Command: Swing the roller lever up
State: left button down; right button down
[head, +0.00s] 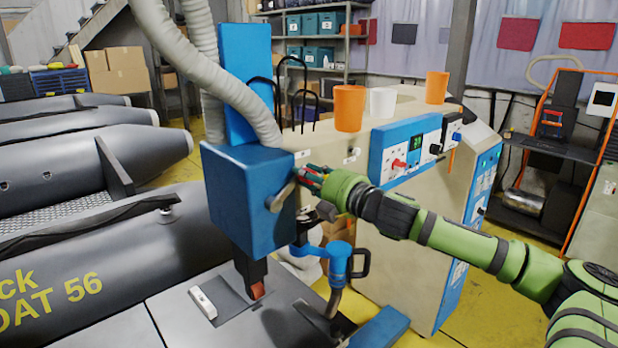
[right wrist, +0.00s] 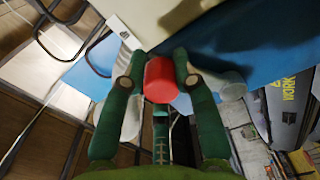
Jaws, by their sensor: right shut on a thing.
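The blue machine head (head: 248,200) carries a grey metal lever (head: 282,196) on its side face, slanting up to the right toward my gripper. My right gripper (head: 312,178) is at the lever's outer end, its fingers beside the machine head. In the right wrist view, my right gripper (right wrist: 160,85) is shut on a red knob (right wrist: 160,78), one finger on each side. The knob is mostly hidden by the fingers in the head view. My left gripper is not in view.
A beige cabinet (head: 415,240) with a blue control panel (head: 405,147) stands close behind my right forearm. Orange cups (head: 350,107) and a white cup (head: 382,103) stand on it. A grey hose (head: 205,65) hangs over the machine head. Grey inflatable boats (head: 80,165) fill the left.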

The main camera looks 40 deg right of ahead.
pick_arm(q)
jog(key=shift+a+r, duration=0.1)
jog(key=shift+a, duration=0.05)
pick_arm(e)
jog(key=shift+r, duration=0.4)
jog(key=c, duration=1)
grip_release()
jog(key=shift+f, duration=0.15)
